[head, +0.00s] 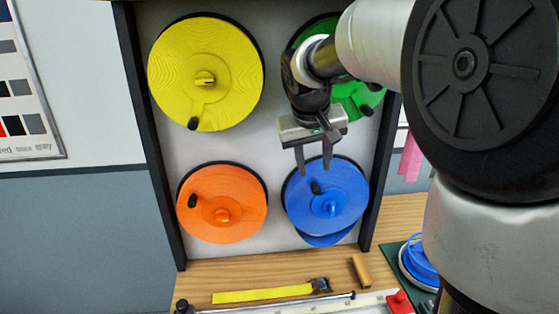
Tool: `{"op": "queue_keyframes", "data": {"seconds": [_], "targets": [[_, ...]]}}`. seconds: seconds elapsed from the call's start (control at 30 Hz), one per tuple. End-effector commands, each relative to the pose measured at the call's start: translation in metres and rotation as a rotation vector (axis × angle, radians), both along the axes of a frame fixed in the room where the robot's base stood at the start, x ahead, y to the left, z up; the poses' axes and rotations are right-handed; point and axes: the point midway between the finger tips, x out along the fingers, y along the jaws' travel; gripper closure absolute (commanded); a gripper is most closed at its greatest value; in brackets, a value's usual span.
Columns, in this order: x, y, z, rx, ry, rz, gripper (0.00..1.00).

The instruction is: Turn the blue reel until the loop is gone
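The blue reel (345,205) is mounted at the lower right of the panel, with a central blue hub and a small black handle (315,187) at its upper left. A blue loop of strap (325,240) hangs below the reel's lower edge. My gripper (314,172) points down in front of the reel's upper part. Its two dark fingers are apart, with nothing seen between them. The fingertips are just above the black handle; I cannot tell how far in front of it they are.
A yellow reel (235,70), an orange reel (250,205) and a green reel (372,95), partly hidden by my arm, share the panel. A blue coil (420,262) lies at the right.

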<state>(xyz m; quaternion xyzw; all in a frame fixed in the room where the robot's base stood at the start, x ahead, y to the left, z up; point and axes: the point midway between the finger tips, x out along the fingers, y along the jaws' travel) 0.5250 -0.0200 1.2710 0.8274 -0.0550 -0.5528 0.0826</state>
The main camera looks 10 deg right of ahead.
Motion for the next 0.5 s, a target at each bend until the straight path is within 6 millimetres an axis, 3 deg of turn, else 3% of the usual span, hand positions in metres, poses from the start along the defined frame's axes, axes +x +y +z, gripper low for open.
{"op": "queue_keyframes", "data": {"seconds": [0.2, 0.5], "targets": [[0.017, -0.009, -0.043, -0.001, 0.005, -0.002, 0.64], [0.032, -0.015, -0.074, 0.000, 0.001, 0.000, 0.64]]}}
